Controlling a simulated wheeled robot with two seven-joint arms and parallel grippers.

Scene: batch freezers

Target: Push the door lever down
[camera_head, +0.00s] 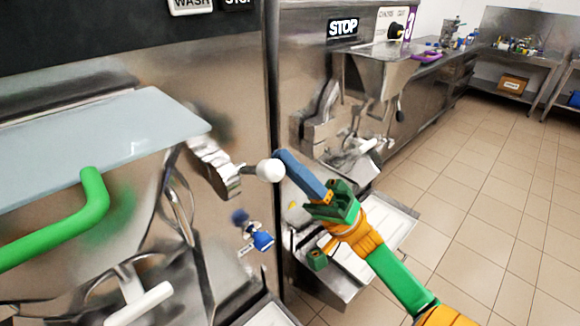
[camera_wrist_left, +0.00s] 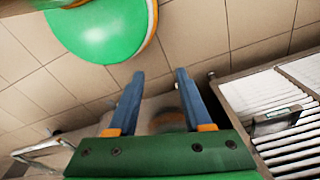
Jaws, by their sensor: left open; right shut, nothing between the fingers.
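The door lever (camera_head: 252,168) sticks out to the right from a ribbed metal bracket on the front of the near steel machine. It ends in a white ball knob (camera_head: 270,170). My right gripper (camera_head: 281,157) comes in from the lower right. Its blue fingers are shut with nothing between them. The fingertips are at the upper right of the knob; I cannot tell whether they touch it. My left gripper (camera_wrist_left: 160,74) shows in the left wrist view, with its two blue fingers apart and nothing between them.
A second machine with a STOP label (camera_head: 343,27) stands behind, with a steel tray (camera_head: 397,215) below. Tiled floor (camera_head: 480,190) is free at the right. A slatted vent (camera_wrist_left: 285,105) is beside my left gripper.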

